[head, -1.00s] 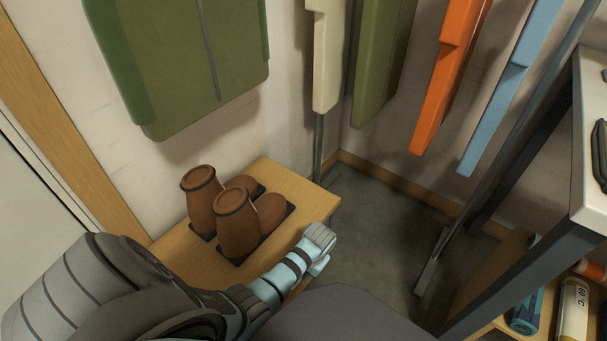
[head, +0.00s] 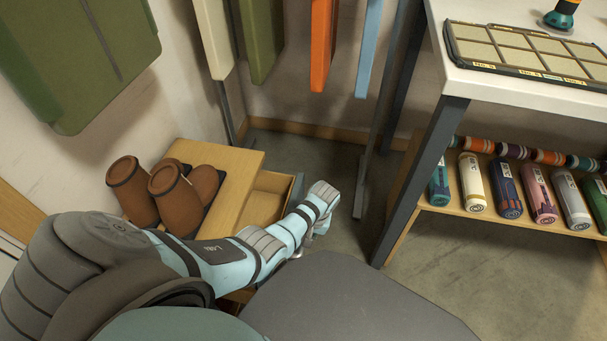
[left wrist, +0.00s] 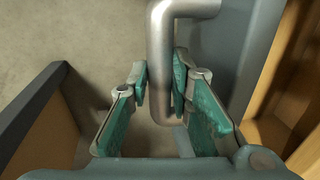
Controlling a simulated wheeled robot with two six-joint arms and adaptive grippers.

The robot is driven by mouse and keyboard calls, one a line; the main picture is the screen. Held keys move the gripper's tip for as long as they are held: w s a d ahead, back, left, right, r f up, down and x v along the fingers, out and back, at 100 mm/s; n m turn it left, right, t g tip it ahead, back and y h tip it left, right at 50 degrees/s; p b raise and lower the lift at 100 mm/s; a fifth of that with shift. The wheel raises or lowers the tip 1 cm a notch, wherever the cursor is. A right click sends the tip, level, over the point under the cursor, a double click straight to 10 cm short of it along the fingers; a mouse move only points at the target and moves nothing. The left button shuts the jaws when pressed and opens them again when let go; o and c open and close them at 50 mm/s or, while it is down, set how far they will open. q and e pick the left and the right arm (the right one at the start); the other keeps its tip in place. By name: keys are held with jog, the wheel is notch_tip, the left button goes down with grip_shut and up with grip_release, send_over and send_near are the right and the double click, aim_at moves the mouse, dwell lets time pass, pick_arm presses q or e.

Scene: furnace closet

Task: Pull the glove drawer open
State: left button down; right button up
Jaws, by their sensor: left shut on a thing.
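The glove drawer (head: 265,205) is in the wooden cabinet (head: 232,168) at lower left in the head view. It stands partly open, with its pale wooden inside showing behind a grey front (head: 297,191). My left gripper (head: 320,228) is at the drawer's front, mostly hidden by my own arm. In the left wrist view, the gripper's teal fingers (left wrist: 162,90) are shut on the bent metal handle (left wrist: 160,45). The grey drawer front (left wrist: 232,65) lies just right of the handle. My right gripper is not in view.
Green, orange and blue panels hang behind. Grey floor (head: 335,165) is clear between cabinet and bench.

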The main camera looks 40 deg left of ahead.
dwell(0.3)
pick_arm(q)
jog(key=c, duration=1.7)
grip_release()
notch_tip(320, 180, up, 10)
jog(key=shift+d, duration=0.1)
